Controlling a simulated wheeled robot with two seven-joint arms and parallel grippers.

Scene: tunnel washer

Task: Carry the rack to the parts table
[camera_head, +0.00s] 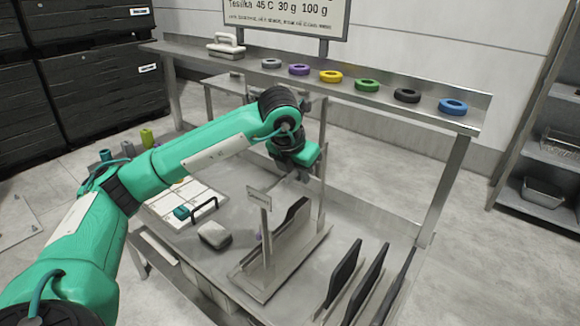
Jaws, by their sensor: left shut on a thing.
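My left gripper (297,176) reaches over the work table (222,262) from the left, pointing down. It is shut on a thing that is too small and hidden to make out. Below and in front of it stands a light grey stand (262,288) with upright plates, a dark curved panel (292,221) and a small label on a post (259,197). I cannot tell whether the gripper touches this stand, or which thing is the rack. My right gripper is not in view.
A raised shelf (425,106) holds several coloured rings and a white handled block (225,46). Dark upright plates (343,273) stand at the table's front right. A white tray (163,214) with a black handle lies left. Black cabinets (100,83) and a metal shelf (549,157) flank the area.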

